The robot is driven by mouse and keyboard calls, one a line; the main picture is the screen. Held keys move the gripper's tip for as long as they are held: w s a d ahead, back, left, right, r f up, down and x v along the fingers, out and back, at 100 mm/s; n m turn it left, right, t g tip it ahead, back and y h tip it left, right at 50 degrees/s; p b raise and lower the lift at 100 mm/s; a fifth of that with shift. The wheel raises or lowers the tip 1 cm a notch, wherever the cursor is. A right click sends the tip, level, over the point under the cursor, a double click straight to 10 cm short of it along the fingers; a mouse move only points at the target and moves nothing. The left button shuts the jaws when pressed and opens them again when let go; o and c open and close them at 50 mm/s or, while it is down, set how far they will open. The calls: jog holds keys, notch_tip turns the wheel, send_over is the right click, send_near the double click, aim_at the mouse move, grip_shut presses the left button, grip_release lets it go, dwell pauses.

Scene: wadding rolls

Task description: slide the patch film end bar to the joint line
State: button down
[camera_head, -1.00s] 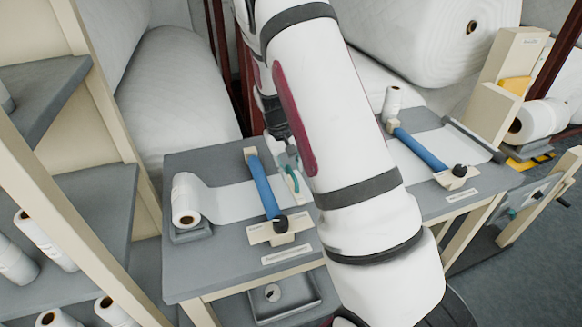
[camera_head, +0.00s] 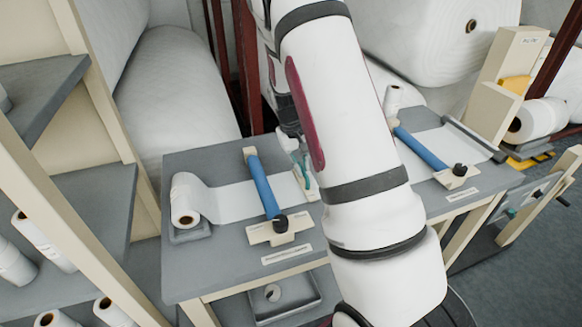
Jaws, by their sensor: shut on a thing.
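The patch film (camera_head: 232,202) is a white sheet running right from a small roll (camera_head: 185,202) on the grey table, under a blue roller bar (camera_head: 263,186). At its right end is a pale end bar (camera_head: 312,191) with a teal handle (camera_head: 307,172). My gripper (camera_head: 302,165) is at this handle, shut on the end bar; its fingers are small and partly hidden by my arm. The bar lies close to the table top. I cannot make out the joint line; my arm covers the table just right of the bar.
A second station with a blue roller bar (camera_head: 422,149), a white sheet and a small roll (camera_head: 393,97) stands to the right. Large wadding rolls (camera_head: 175,95) lie behind. A shelf with rolls (camera_head: 45,240) stands left. A tray (camera_head: 283,300) sits below the table's front.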

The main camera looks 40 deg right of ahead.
jog(key=s+d, duration=0.1)
jog(key=d, duration=0.3)
jog(key=s+d+b, duration=0.1)
jog(key=d, duration=0.2)
jog(key=s+d, duration=0.1)
jog(key=d, duration=0.3)
jog(key=shift+s+d, duration=0.15)
jog(key=shift+d, duration=0.2)
jog(key=c, duration=1.7)
grip_release()
jog(key=shift+d, duration=0.1)
jog(key=shift+o, duration=0.2)
jog(key=shift+r, duration=0.25)
notch_tip(320, 180, up, 11)
jog(key=a, duration=0.2)
jog(key=shift+w+a+r, duration=0.15)
jog(key=shift+w+a, duration=0.05)
jog(key=shift+w, duration=0.1)
